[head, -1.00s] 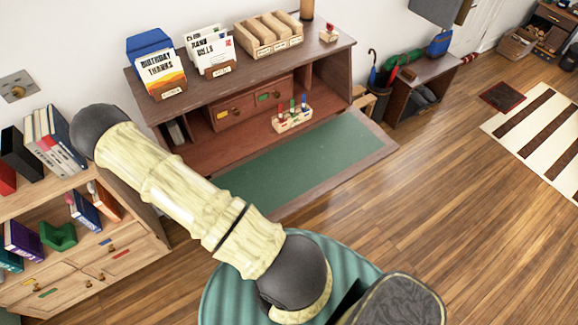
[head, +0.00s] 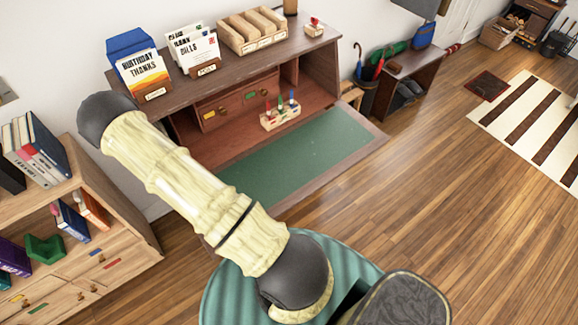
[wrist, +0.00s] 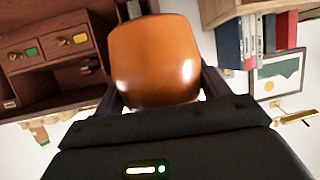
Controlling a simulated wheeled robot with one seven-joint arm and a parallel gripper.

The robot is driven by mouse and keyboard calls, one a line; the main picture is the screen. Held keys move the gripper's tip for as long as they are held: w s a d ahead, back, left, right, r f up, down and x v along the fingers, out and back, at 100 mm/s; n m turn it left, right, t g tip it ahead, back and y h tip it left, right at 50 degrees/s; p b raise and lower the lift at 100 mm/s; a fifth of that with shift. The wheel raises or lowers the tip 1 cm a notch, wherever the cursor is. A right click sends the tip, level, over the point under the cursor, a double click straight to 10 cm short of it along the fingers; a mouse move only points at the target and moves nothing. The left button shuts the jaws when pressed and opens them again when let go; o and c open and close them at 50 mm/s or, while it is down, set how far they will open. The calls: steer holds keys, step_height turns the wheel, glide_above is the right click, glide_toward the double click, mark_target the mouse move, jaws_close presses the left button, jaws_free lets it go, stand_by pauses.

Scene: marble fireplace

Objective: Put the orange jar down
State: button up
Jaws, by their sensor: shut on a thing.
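The orange jar (wrist: 155,58) shows in the wrist view, glossy and rounded, between the two dark fingers of my gripper (wrist: 158,98). The gripper is shut on it. The jar is held up, with the desk and the shelf behind it in that view. Neither the jar nor my gripper shows in the head view, where my arm runs from lower middle to upper left. What lies directly below the jar cannot be told.
A wooden desk (head: 222,85) holds card boxes and a wooden sorter (head: 250,42); its green writing surface (head: 300,150) is largely bare, with a small pen holder (head: 281,115) behind. A bookshelf (head: 125,235) stands at left. Open wood floor (head: 440,190) lies at right.

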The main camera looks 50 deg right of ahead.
steer(key=w+d+f+m+g+h+b, duration=0.1)
steer(key=d+f+m+h+b, duration=0.25)
steer(key=d+b, duration=0.4)
steer(key=m+g+h+b, duration=0.95)
steer(key=m+b, duration=0.25)
steer(key=b, duration=0.3)
glide_above(256, 178)
steer(key=shift+n+g+y, duration=0.25)
steer(key=shift+g+y, duration=0.1)
steer(key=shift+y, duration=0.15)
step_height(256, 178, down, 6)
steer(key=shift+r, duration=0.1)
steer(key=shift+f+b, duration=0.6)
steer(key=shift+f, duration=2.6)
steer(key=shift+f, duration=1.9)
